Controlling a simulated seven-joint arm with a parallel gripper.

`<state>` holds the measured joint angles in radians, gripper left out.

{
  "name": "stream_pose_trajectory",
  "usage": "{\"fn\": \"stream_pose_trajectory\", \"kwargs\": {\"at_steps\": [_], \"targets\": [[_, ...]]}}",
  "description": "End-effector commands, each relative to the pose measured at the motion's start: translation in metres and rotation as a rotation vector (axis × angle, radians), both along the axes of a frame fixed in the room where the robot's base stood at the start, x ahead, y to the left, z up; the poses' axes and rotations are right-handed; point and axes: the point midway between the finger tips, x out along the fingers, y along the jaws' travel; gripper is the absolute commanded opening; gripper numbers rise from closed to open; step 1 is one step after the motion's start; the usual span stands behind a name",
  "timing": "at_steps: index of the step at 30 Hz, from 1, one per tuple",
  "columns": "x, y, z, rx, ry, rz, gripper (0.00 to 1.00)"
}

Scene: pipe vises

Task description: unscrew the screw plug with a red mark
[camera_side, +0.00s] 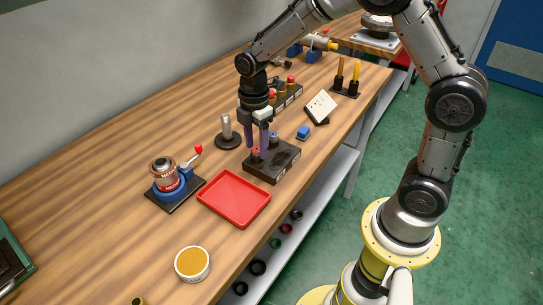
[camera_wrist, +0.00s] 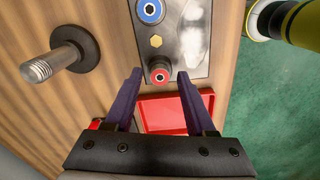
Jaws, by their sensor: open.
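The screw plug with a red mark (camera_wrist: 159,75) is a dark round plug with a red ring, set in a dark metal block (camera_wrist: 190,62). In the side view the red-marked plug (camera_side: 256,151) stands on the left part of the block (camera_side: 271,170). A blue-marked plug (camera_wrist: 151,10) sits farther up on the same block, and it also shows in the side view (camera_side: 273,136). My gripper (camera_wrist: 159,75) is open, its purple fingers apart on either side of the red-marked plug in the wrist picture. It appears empty; whether the fingers touch the plug cannot be told.
A red tray (camera_side: 233,200) lies beside the block. A threaded post on a round base (camera_side: 228,134) stands to the left. A vise with a red-knobbed lever (camera_side: 172,184) is farther left. A small blue block (camera_side: 303,132) lies to the right, near the bench edge.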

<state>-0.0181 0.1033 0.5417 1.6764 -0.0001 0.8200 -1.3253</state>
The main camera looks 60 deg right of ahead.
Motion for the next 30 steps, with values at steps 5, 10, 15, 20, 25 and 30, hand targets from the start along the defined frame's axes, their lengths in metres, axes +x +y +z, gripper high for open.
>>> {"fn": "stream_pose_trajectory", "kwargs": {"at_steps": [5, 10, 15, 20, 25, 30], "targets": [[0.0000, 0.0000, 0.0000, 0.000, 0.000, -0.096, 0.55], [0.0000, 0.0000, 0.0000, 0.000, 0.000, -0.222, 0.55], [0.0000, 0.0000, 0.0000, 0.000, 0.000, -0.438, 0.55], [0.0000, 0.0000, 0.0000, 0.000, 0.000, -0.640, 0.55], [0.0000, 0.0001, 0.0000, 0.000, 0.000, -0.856, 0.55], [0.0000, 0.0001, 0.0000, 0.000, 0.000, -1.072, 0.55]]}}
